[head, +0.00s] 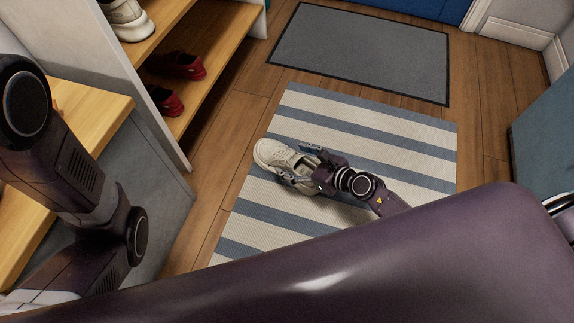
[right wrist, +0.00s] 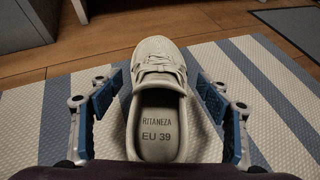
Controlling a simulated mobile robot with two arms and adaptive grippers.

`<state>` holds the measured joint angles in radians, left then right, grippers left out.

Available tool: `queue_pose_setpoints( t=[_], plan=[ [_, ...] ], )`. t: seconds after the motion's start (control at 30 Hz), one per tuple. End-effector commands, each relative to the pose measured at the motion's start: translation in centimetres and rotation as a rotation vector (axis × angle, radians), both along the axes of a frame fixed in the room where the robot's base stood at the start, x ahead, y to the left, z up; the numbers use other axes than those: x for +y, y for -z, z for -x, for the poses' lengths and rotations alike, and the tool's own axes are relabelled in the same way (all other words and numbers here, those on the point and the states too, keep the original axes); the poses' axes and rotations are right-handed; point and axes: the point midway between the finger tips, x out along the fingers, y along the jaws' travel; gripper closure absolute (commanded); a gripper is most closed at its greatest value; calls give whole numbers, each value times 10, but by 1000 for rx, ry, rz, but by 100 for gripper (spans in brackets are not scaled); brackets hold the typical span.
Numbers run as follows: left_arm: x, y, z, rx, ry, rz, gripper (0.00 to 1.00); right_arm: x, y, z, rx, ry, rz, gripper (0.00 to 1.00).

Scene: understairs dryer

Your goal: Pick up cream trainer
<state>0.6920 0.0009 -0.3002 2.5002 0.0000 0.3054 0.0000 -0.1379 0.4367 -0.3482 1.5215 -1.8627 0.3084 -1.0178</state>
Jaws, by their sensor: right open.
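The cream trainer (head: 276,156) lies upright on the striped rug (head: 402,139) in the head view, its toe pointing to the upper left. My right gripper (head: 293,165) is open with one finger on each side of the shoe. In the right wrist view the trainer (right wrist: 160,72) sits between the two blue finger pads of my right gripper (right wrist: 158,95), toe away from the camera. A gap shows between each pad and the shoe. The insole reads "RITANEZA EU 39". My left arm shows at the left of the head view, but its gripper is out of sight.
A wooden shoe rack (head: 216,55) at the upper left holds red shoes (head: 178,66) and a pale shoe (head: 128,18). A grey doormat (head: 362,52) lies beyond the rug. Bare wood floor and rug surround the trainer.

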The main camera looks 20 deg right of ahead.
Motion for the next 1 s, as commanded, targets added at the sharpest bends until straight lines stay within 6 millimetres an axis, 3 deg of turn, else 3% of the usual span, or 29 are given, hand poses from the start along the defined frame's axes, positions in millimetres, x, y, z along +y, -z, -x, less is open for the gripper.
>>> queue_pose_setpoints(
  t=[0.03,0.2,0.47,1.0],
  plan=[
    [0,8,4,-10,0,0,42,5,9,-8,-2,2,-3,29],
    [0,15,2,-4,-1,-1,42,13,15,-19,0,1,-2,29],
    [0,14,2,-4,-1,-1,42,13,14,-20,2,1,-1,30],
    [0,14,2,-4,0,-1,42,13,12,-21,-2,2,-3,88]
  ],
)
